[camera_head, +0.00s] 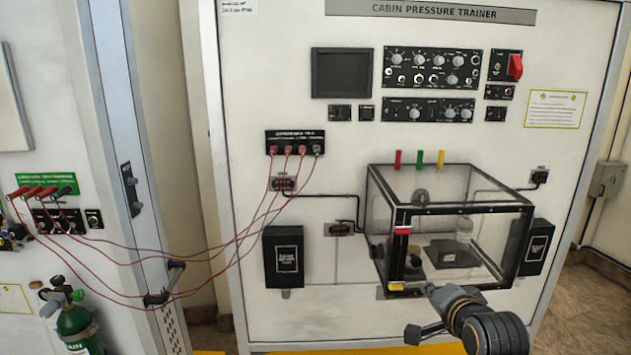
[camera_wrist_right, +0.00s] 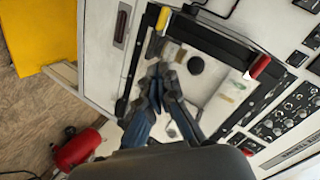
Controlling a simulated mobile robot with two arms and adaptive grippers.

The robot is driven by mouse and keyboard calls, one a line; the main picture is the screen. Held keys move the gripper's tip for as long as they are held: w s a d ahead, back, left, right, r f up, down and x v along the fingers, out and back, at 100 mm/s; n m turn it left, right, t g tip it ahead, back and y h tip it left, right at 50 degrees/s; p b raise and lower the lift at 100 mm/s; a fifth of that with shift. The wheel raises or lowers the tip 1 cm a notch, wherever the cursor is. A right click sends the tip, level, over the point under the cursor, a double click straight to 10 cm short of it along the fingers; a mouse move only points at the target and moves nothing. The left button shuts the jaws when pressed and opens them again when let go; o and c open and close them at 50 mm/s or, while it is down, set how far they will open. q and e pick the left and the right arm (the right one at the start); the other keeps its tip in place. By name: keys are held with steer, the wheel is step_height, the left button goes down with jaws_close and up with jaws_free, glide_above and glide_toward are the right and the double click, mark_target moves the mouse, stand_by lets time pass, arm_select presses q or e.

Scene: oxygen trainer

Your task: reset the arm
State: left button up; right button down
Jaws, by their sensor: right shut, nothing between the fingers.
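My right arm comes in at the lower right of the head view. Its gripper (camera_head: 424,312) is in front of the lower front edge of the clear, black-framed chamber (camera_head: 520,235). In the right wrist view the gripper (camera_wrist_right: 157,82) points at the chamber, with its fingers together and nothing held between them. I cannot tell from these views whether the fingers touch the chamber. My left gripper does not show.
The Cabin Pressure Trainer panel (camera_head: 235,90) has a red switch (camera_head: 515,67) and several knobs. Red cables (camera_head: 240,240) run from it to the left panel. A green cylinder (camera_head: 77,325) stands at lower left. A red cylinder (camera_wrist_right: 78,148) shows in the wrist view.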

steer(key=s+a+f+n+g, duration=0.1)
steer(key=s+f+n+g, duration=0.35)
steer(key=s+f, duration=1.05)
steer(key=s+a+f+n+g, duration=0.15)
steer(key=s+f+n, duration=0.3)
steer(key=s, duration=0.55)
steer(key=s+f+n+g, duration=0.3)
steer(key=s+f, duration=0.2)
steer(key=s, duration=0.5)
step_height(320, 180, down, 29)
steer(key=s+g+b, duration=0.2)
steer(key=b, duration=0.1)
steer(key=s+d+f+g+b, duration=0.1)
steer(key=s+d+f+b, duration=0.2)
steer(key=s+f, duration=1.3)
step_height(320, 180, down, 4)
steer(key=shift+s+r+n, duration=0.1)
steer(key=shift+s+n, duration=0.3)
